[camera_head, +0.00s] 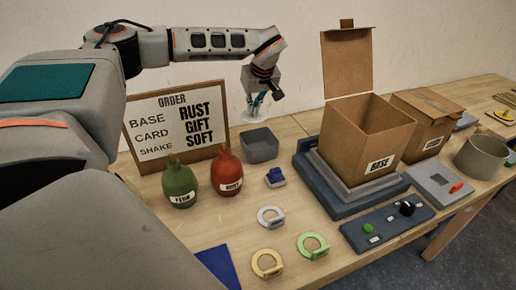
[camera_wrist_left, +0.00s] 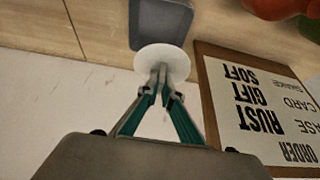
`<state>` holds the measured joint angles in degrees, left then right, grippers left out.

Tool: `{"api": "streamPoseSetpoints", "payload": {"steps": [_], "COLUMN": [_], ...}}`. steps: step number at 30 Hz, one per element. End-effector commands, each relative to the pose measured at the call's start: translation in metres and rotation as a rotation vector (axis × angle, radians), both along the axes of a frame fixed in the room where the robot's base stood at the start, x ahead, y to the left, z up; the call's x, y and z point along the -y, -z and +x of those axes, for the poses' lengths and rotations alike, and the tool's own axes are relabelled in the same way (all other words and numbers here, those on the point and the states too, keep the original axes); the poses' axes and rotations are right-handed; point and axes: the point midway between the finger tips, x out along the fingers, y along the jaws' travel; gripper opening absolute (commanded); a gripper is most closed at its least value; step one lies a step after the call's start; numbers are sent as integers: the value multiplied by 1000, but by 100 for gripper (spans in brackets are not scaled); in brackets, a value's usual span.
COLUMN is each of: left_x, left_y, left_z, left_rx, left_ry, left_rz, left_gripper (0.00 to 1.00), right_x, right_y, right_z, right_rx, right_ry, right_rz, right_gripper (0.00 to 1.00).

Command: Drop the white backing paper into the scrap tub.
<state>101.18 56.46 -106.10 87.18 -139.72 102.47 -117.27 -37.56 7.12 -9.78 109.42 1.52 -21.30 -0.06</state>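My left gripper (camera_head: 255,106) hangs pointing down behind the small grey open tub (camera_head: 260,146), near the back of the table. Its fingertips, in the left wrist view (camera_wrist_left: 160,76), are pinched together on the white backing paper (camera_wrist_left: 163,58), a round white disc. The paper also shows as a pale disc at the fingertips in the head view (camera_head: 249,117). In the left wrist view the disc overlaps the near edge of the tub (camera_wrist_left: 160,25). I cannot tell how high the paper is above the table. My right gripper is not in view.
The order board (camera_head: 180,124) stands left of the gripper. A green bottle (camera_head: 177,184) and a red bottle (camera_head: 227,174) stand before it. An open cardboard box (camera_head: 363,139) on a dark stand is to the right. A round grey-green bin (camera_head: 482,157) is at far right.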

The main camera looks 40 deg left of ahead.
Motion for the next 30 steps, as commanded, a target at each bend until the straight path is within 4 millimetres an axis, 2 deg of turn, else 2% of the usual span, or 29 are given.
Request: {"api": "streamPoseSetpoints", "payload": {"steps": [3, 10, 23, 24, 25, 30], "left_x": [0, 0, 0, 1, 1, 1], "left_y": [15, 36, 42, 42, 42, 42], "left_z": [-1, 0, 0, 0, 0, 0], "left_rx": [-2, -1, 1, 1, 1, 0], "left_ry": [0, 1, 0, 0, 0, 0], "left_rz": [0, 1, 0, 0, 0, -1], "left_gripper": [0, 0, 0, 15, 23, 24], "right_x": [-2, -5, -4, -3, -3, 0], "right_y": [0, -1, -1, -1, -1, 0], "right_z": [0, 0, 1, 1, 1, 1], "right_rx": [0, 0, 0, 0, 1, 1], "right_ry": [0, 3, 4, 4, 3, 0], "right_rz": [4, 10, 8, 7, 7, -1], "right_gripper": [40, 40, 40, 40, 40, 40]}}
